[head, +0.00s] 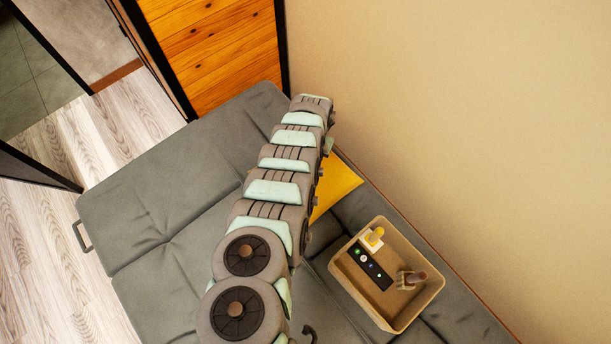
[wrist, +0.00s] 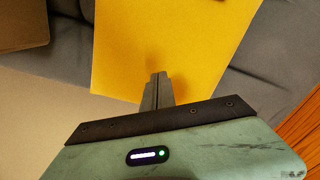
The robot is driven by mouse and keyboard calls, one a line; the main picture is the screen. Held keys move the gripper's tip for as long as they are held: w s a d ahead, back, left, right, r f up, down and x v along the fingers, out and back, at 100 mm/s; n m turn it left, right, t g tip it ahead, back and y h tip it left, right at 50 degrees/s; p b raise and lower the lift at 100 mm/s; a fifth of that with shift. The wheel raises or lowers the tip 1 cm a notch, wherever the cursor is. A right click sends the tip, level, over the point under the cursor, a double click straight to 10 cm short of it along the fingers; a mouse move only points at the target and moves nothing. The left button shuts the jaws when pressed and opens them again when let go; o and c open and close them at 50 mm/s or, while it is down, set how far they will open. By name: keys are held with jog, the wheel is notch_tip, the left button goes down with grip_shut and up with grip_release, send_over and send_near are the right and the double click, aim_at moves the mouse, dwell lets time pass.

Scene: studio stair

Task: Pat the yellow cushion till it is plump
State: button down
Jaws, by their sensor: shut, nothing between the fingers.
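The yellow cushion (head: 336,183) lies on the grey sofa, close to the beige wall. My arm covers much of it in the head view. In the wrist view the cushion (wrist: 175,45) fills the upper middle, a flat yellow surface. My gripper (wrist: 160,76) is shut with its fingers together and nothing between them. Its fingertips overlap the lower part of the cushion in the wrist view; I cannot tell whether they touch it. In the head view my gripper is hidden behind my arm.
A tan open bin (head: 346,262) with a few small items stands on the grey sofa (head: 165,185), right of my arm. The beige wall (head: 430,110) runs along the sofa's right side. An orange wood panel (head: 222,50) stands behind. The sofa's left part is clear.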

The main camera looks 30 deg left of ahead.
jog(key=shift+r, duration=0.1)
notch_tip(320, 180, up, 5)
jog(key=p, duration=0.5)
dwell(0.4)
